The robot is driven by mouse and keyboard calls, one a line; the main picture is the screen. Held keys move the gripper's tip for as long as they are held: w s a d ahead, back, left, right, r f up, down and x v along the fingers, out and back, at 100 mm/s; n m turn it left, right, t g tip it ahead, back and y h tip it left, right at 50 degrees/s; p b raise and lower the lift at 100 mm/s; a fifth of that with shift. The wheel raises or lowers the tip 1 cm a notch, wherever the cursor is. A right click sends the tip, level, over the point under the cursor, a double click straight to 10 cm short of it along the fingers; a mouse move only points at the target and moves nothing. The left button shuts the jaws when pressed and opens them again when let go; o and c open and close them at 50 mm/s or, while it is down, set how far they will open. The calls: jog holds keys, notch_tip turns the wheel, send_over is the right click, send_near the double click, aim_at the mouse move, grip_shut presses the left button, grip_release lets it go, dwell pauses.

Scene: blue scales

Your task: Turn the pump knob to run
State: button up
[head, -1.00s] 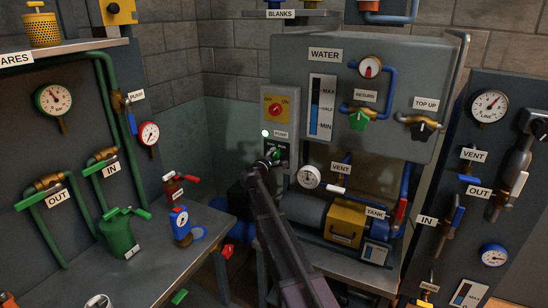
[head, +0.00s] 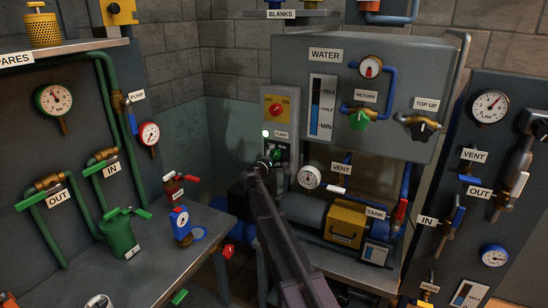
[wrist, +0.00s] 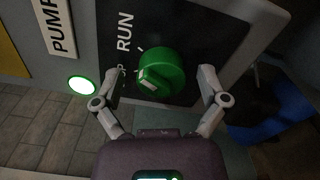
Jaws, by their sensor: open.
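The pump knob (wrist: 160,72) is round and green with a pale mark on its edge, on a dark plate. In the wrist view the word RUN (wrist: 125,32) is beside it; the mark is at the knob's lower left, on the side away from RUN. Another word near the mark is mostly hidden. In the head view the knob (head: 276,155) is small, just beyond my gripper (head: 263,165). My gripper (wrist: 157,76) is open, its fingers on either side of the knob with gaps visible; I see no contact.
A lit green lamp (wrist: 82,84) sits beside the PUMP label (wrist: 58,28). Above the knob plate is a red knob (head: 275,110) on a yellow plate. A gauge (head: 309,177) and a grey cylinder with a yellow box (head: 346,222) stand to the right.

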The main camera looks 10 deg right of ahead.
jog(key=shift+s, duration=0.1)
jog(key=v, duration=1.2)
dwell(0.4)
jog(key=s+d+f+m+g+y+p, duration=0.1)
jog(key=s+d+f+m+g, duration=0.45)
jog(key=s, duration=0.35)
jog(key=s+d+f+m+g+y+p, duration=0.2)
jog(key=s+d+f+m+g, duration=0.2)
jog(key=s+d, duration=0.3)
jog(key=s+a+f+m+g+y, duration=0.1)
jog(key=s+y, duration=0.1)
jog(key=s, duration=0.4)
jog(key=s+a+f+m+g+y+p, duration=0.1)
jog(key=s+a+m+g+y, duration=0.1)
jog(key=s, duration=0.4)
jog(key=s+a+f+m+g+y+p, duration=0.1)
jog(key=s+a+f+m+g+y, duration=0.1)
jog(key=s, duration=0.5)
jog(key=shift+a+y, duration=0.2)
jog(key=shift+y, duration=0.6)
